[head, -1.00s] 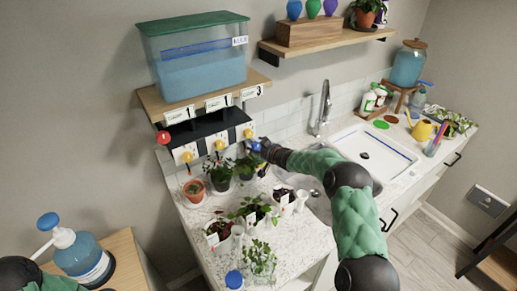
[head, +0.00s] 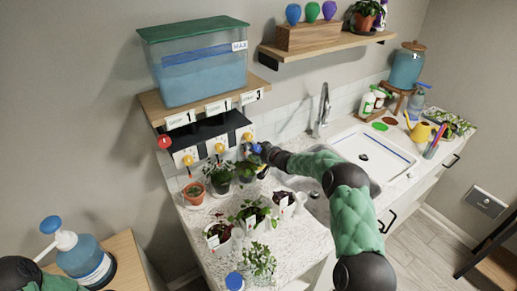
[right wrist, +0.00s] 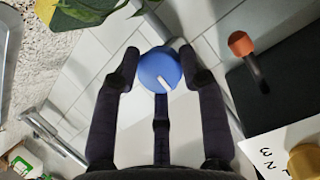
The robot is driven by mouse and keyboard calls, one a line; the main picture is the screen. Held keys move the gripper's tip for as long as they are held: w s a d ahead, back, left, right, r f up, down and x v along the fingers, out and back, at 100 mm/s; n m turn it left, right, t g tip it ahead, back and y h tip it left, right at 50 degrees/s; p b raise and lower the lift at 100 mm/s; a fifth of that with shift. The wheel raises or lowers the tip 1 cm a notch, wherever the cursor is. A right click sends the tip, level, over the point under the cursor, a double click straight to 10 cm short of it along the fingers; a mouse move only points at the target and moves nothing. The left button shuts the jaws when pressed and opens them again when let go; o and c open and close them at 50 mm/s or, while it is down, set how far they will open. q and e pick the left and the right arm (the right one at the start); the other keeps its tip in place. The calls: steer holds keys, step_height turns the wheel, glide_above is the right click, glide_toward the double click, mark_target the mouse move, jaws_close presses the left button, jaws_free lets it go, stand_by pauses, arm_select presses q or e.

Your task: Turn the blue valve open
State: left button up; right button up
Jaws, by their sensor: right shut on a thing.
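The blue valve (right wrist: 160,68) is a round blue knob with a white pointer mark, in the middle of the right wrist view. In the head view the blue valve (head: 256,148) shows as a small blue spot at the right end of the valve row. My right gripper (right wrist: 160,80) is shut on the blue valve, its dark fingers around the knob's rim. In the head view my right gripper (head: 262,152) reaches it from the right and partly hides it. My left gripper is out of view; only part of my left arm shows at the lower left.
A water tank (head: 197,65) stands on a shelf above the valves. A red knob (head: 164,142) and yellow fittings (head: 188,160) are to the left. Potted plants (head: 220,172) crowd the counter below my right gripper.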

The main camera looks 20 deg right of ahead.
steer(key=shift+w+d+r+m+y+p, duration=0.15)
steer(key=shift+m+y+p, duration=0.35)
steer(key=shift+p, duration=1.45)
steer(key=shift+s+a+r+m+y+p, duration=0.25)
steer(key=shift+m+p, duration=0.35)
steer(key=shift+p, duration=1.3)
steer(key=shift+w+d+f+m+y+p, duration=0.2)
steer(key=shift+m+y+p, duration=0.15)
steer(key=shift+m+p, duration=0.25)
steer(key=shift+f+m+y+p, duration=0.1)
steer(key=shift+m+y+p, duration=0.3)
steer(key=shift+m, duration=0.1)
steer(key=shift+d+f+m+y+b, duration=0.15)
steer(key=shift+m+y+b, duration=0.2)
steer(key=shift+m, duration=0.25)
steer(key=shift+f+m+y+b, duration=0.1)
steer(key=shift+m+y+b, duration=0.45)
steer(key=shift+m+b, duration=0.35)
steer(key=m+t+y+b, duration=0.1)
steer(key=m+b, duration=0.2)
steer(key=shift+d+f+m+y, duration=0.1)
steer(key=shift+m+y, duration=0.2)
steer(key=shift+m+t+b, duration=0.6)
steer(key=shift+m+b, duration=0.15)
steer(key=shift+m, duration=0.25)
steer(key=shift+r, duration=0.2)
